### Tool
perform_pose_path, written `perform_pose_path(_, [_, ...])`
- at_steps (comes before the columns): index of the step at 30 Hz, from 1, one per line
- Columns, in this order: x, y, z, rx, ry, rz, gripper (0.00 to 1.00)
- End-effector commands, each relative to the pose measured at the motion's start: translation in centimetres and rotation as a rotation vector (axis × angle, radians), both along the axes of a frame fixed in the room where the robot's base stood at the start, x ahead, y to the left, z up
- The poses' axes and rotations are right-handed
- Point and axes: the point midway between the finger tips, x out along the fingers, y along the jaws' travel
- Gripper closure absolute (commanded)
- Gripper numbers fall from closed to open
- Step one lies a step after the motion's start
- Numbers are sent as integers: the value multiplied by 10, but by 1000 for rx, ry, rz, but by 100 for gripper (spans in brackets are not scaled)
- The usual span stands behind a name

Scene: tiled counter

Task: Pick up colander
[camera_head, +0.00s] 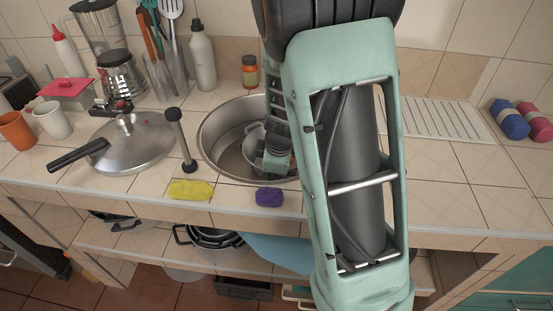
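A grey metal bowl-shaped item (254,147), which looks like the colander, sits in the round sink (207,148). Its right part is hidden behind my gripper and I cannot make out any holes. My gripper (272,165) reaches down into the sink at the item's right side. The fingertips overlap the item in the picture. I cannot tell whether they touch it or whether they are open or shut. My arm hides the right part of the sink.
A ribbed drainboard (440,118) is on the right; the front right counter is clear.

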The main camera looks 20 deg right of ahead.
Motion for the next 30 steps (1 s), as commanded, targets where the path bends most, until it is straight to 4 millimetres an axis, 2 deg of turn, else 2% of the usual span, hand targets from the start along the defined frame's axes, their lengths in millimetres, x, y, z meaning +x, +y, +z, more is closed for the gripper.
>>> perform_pose_path(5, [0, 0, 1, 0, -1, 0, 76])
perform_pose_path(12, [0, 0, 1, 0, -1, 0, 100])
perform_pose_path(26, [1, 0, 2, 0, -3, 0, 100])
perform_pose_path(30, [1, 1, 14, 1, -5, 2, 100])
